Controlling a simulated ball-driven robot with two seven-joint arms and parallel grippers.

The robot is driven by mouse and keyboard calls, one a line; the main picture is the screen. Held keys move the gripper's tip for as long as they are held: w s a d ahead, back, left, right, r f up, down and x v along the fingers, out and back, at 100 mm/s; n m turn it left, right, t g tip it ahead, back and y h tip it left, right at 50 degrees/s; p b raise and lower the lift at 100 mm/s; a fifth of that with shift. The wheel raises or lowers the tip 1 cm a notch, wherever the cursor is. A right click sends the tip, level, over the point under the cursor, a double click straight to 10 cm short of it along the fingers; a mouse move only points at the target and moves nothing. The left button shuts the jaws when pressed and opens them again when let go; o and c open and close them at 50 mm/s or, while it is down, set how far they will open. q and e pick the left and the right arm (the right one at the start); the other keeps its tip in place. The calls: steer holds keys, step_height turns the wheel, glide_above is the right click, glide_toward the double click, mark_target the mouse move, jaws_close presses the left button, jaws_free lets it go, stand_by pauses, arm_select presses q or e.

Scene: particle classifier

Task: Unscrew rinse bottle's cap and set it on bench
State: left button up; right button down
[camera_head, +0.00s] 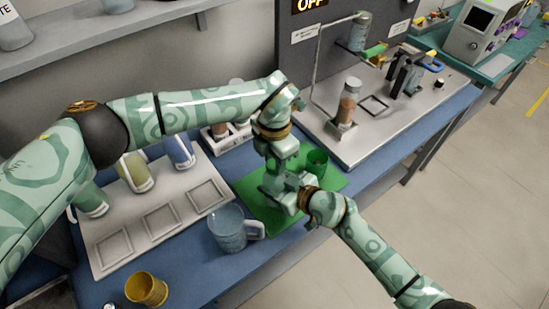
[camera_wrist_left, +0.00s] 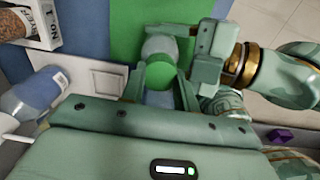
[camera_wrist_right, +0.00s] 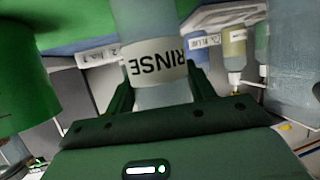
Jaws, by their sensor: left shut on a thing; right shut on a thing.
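The rinse bottle (camera_wrist_right: 157,62) shows in the right wrist view with its RINSE label upside down. My right gripper (camera_wrist_right: 160,90) is shut around the bottle from the side; it also shows in the head view (camera_head: 282,190). My left gripper (camera_head: 281,165) reaches down from above, just over the right one. In the head view the grippers hide most of bottle and cap. I cannot tell whether the cap is still threaded on.
A green cup (camera_head: 317,160) stands close behind the grippers on the green mat (camera_head: 252,213). A clear pitcher (camera_head: 228,232) is front left, a yellow cup (camera_head: 147,289) nearer. A grey tray (camera_head: 133,258) with bottles lies left.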

mark_target(274, 163)
arm_select(q)
steer(key=shift+r, duration=0.2)
stand_by(0.6)
steer(key=shift+r, duration=0.9)
steer(key=shift+r, duration=2.05)
arm_select(e)
steer(key=shift+c, duration=2.2)
jaws_free()
steer(key=shift+d, duration=0.1)
